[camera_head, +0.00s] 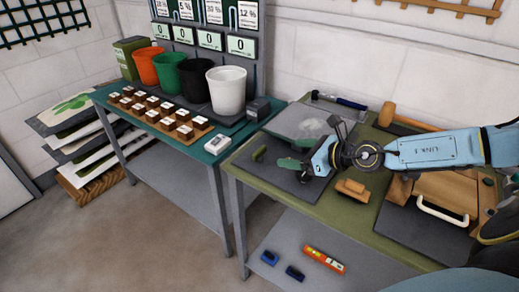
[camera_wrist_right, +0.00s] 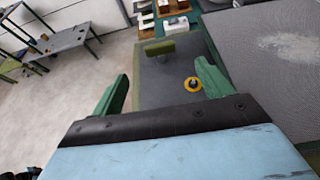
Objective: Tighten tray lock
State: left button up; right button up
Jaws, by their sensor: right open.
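My right gripper (camera_head: 292,154) reaches in from the right over a dark grey plate (camera_head: 276,175) on the olive-topped bench. Its green fingers are open and empty in the right wrist view (camera_wrist_right: 162,70). A green block-shaped handle (camera_head: 259,153) stands on the plate, left of and apart from the fingers; it also shows beyond the fingertips in the wrist view (camera_wrist_right: 160,47). A yellow ring with a dark centre (camera_wrist_right: 193,84) lies on the plate, near the right finger in that view. I cannot tell which part is the tray lock. My left gripper does not show.
A light grey speckled panel (camera_head: 298,121) lies behind the gripper. A wooden block (camera_head: 351,189) and a wooden box with a white handle (camera_head: 443,213) are to the right. A white device (camera_head: 218,144) and several pots, including a white one (camera_head: 227,91), stand on the left bench.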

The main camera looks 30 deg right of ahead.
aim_at(261, 151)
jog(key=p+x, duration=0.1)
jog(key=x, duration=0.1)
jog(key=p+x, duration=0.1)
jog(key=x, duration=0.2)
jog(key=shift+a+r, duration=0.2)
jog(key=shift+r, duration=0.05)
jog(key=x, duration=0.7)
jog(key=shift+s+f, duration=0.1)
jog(key=shift+f, duration=0.05)
jog(key=shift+w+a+f, duration=0.1)
jog(key=shift+w+f, duration=0.1)
jog(key=shift+w, duration=0.2)
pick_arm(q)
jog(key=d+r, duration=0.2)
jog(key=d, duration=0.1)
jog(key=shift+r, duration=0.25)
